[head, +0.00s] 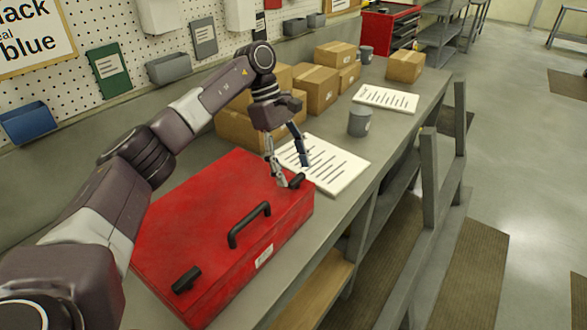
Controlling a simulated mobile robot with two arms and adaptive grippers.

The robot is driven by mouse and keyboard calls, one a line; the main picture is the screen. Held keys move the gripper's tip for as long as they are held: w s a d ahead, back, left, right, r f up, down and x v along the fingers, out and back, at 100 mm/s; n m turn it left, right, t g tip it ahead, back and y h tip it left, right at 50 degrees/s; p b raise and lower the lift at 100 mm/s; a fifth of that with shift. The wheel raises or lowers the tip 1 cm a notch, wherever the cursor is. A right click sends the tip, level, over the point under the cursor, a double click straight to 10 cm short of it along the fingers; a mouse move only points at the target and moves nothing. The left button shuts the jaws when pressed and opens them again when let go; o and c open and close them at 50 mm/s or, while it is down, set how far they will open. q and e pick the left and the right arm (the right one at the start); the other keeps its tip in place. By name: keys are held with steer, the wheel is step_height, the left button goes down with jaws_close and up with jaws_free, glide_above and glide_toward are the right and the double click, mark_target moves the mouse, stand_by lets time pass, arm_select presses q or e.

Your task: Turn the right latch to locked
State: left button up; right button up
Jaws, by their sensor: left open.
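A red case (195,225) lies on the workbench, with a black handle (249,226) on its top near the front edge. A black left latch (186,280) sits at the near left end of the case. The black right latch (297,181) is at the far right corner, partly hidden by my gripper. My left gripper (292,172) points down over that corner with its fingers apart. One fingertip is right beside the right latch; I cannot tell whether it touches. The other finger is behind the latch, over the paper. My right gripper is out of view.
A printed sheet (340,172) lies just behind the case, with a grey cup (360,121) past it. Cardboard boxes (315,88) stand along the pegboard wall. Another sheet (386,99) lies farther back. The bench's front edge runs along the right.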

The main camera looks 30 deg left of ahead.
arm_select(q)
steer(key=v, duration=1.1)
steer(key=shift+s+d, duration=0.1)
